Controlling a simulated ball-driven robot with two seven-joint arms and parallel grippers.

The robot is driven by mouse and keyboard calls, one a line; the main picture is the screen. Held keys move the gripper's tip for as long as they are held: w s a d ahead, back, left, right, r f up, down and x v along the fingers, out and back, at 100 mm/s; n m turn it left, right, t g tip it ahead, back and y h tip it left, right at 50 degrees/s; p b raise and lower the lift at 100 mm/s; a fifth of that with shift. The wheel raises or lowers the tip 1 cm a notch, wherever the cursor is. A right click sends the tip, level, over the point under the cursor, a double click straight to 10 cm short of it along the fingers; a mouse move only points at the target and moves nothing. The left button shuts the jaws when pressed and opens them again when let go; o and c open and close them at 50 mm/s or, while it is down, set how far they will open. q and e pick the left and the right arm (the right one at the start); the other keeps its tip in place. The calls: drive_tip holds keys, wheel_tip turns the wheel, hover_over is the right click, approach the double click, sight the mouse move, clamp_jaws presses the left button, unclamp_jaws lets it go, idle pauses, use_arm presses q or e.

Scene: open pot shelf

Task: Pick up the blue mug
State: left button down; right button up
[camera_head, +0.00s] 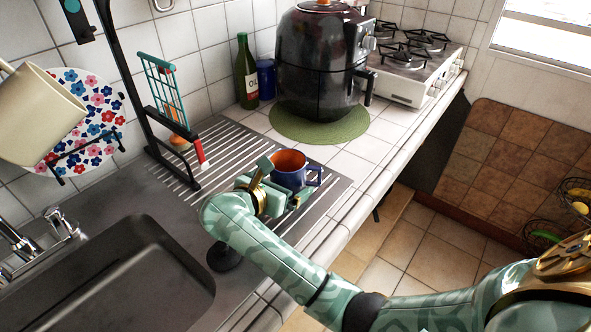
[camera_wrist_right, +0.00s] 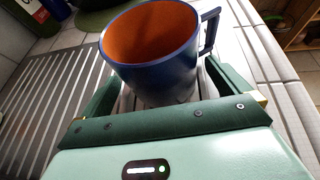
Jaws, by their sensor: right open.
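The blue mug (camera_head: 290,172) has an orange inside and stands upright on the ribbed drainboard near the counter's front edge. Its handle points right. My right gripper (camera_head: 280,180) is at the mug's near side. In the right wrist view the mug (camera_wrist_right: 152,62) fills the upper middle, and the gripper (camera_wrist_right: 160,92) is open with one finger on each side of its lower body. I cannot tell whether the fingers touch it. The mug's lower part is partly hidden in the head view. My left gripper is not in view.
A black air fryer (camera_head: 318,65) stands on a green mat (camera_head: 290,128) behind the mug, with a green bottle (camera_head: 246,72) and a blue cup (camera_head: 266,78) to its left. A sink (camera_head: 120,285) is at lower left. A black rack frame (camera_head: 130,85) rises left of the mug.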

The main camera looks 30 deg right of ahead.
drive_tip(key=shift+s+a+r, duration=0.2)
drive_tip(key=shift+s+r, duration=0.05)
drive_tip(key=shift+a, duration=0.15)
drive_tip(key=c, duration=1)
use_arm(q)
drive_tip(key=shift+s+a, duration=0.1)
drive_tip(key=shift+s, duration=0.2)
use_arm(e)
drive_tip(key=c, duration=0.3)
use_arm(q)
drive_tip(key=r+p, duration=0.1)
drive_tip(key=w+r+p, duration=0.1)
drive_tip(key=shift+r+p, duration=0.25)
drive_tip(key=shift+p, duration=0.1)
use_arm(e)
wheel_tip(320, 180, up, 10)
